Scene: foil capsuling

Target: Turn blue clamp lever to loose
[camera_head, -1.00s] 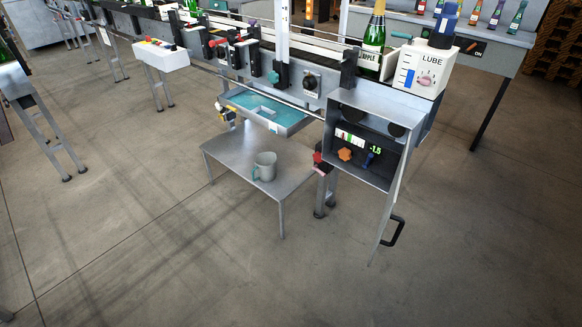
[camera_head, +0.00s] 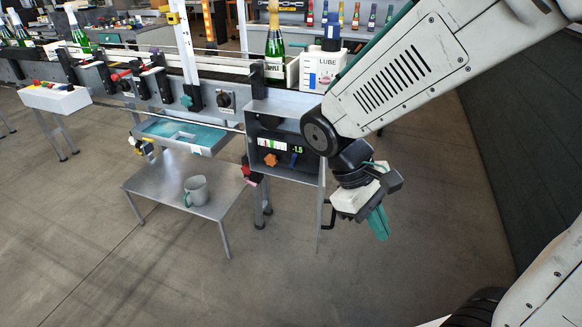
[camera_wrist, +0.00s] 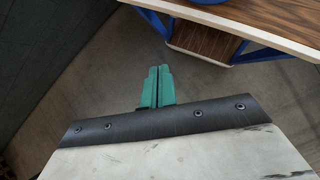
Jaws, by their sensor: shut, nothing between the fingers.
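A small dark blue lever (camera_head: 294,158) shows inside the open grey control box (camera_head: 283,106), right of an orange star knob (camera_head: 271,160). It is too small to tell its exact angle. My gripper (camera_head: 379,223) hangs right of the box, apart from it and pointing down. Its green fingers are shut and empty. In the wrist view my gripper (camera_wrist: 159,87) has its fingers together over bare floor, and the blue lever is not in that view.
The box door hangs open below the box, with a black handle (camera_head: 329,214). A wooden-topped table (camera_wrist: 250,22) with blue legs shows in the wrist view.

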